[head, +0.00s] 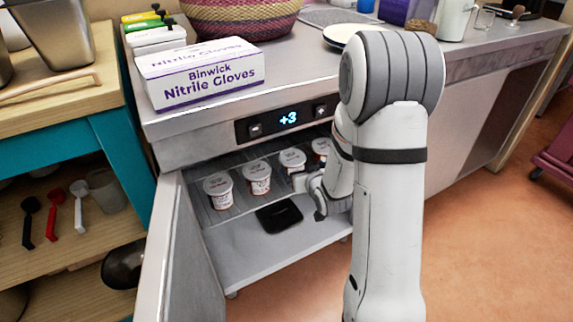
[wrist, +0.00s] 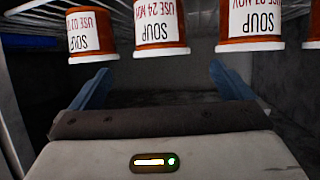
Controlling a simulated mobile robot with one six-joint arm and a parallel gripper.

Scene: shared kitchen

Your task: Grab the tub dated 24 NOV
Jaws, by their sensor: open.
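In the head view my gripper (head: 303,184) is at the fridge opening, partly hidden by my arm. The labels are too small to read there.
Several tubs stand in a row on the wire shelf (head: 226,170) of the open fridge. A dark flat object (head: 279,216) lies on the fridge floor. The open door (head: 180,260) is at left. A glove box (head: 200,75) stands on the counter above.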

